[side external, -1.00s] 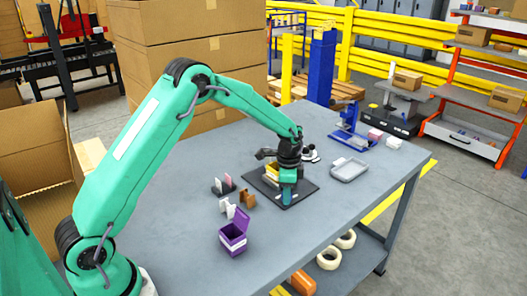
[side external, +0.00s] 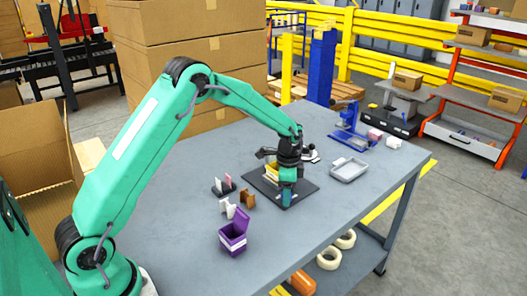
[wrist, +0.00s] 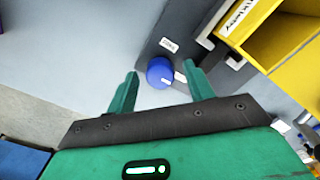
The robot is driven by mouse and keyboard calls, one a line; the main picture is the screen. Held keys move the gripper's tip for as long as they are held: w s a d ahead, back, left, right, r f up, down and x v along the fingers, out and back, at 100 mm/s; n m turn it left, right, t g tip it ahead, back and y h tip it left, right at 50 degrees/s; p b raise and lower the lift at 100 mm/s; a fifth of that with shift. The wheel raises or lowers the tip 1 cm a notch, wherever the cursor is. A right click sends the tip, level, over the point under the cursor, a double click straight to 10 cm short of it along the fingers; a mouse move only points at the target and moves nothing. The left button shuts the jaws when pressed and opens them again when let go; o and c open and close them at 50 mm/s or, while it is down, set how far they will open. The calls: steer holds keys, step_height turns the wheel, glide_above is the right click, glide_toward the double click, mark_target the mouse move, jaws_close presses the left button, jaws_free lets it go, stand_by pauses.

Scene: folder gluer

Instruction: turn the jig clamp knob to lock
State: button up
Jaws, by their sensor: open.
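The blue clamp knob (wrist: 158,71) sits on the dark jig base (wrist: 150,35) in the wrist view. A white mark shows on the knob, and a small white label is on the base beside it. My gripper (wrist: 162,76) is open, with one green finger on each side of the knob and a visible gap to each. The fingers do not look closed on it. In the side view my gripper (side external: 287,196) points down over the front part of the black jig plate (side external: 304,190). The knob is hidden there.
The yellow jig part (wrist: 265,35) stands close by the knob in the wrist view. The table's front right is clear.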

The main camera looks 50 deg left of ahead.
step_height(320, 180, up, 7)
steer(key=shift+f, duration=0.2)
steer(key=shift+r, duration=0.45)
steer(key=shift+r, duration=0.1)
steer(key=shift+s+r, duration=0.1)
steer(key=shift+r, duration=0.1)
steer(key=s+d+r+n+t, duration=0.1)
steer(key=s+r+n+t, duration=0.15)
steer(key=s+r, duration=0.65)
steer(key=s+d+r+n+t, duration=0.15)
steer(key=s+r+n, duration=0.25)
steer(key=s+r, duration=0.5)
steer(key=s+f+n+t, duration=0.1)
steer(key=s+f+n, duration=0.1)
steer(key=s, duration=1)
steer(key=shift+d+f+n+t, duration=0.15)
steer(key=shift+f+n+t, duration=0.2)
steer(key=shift+f, duration=0.3)
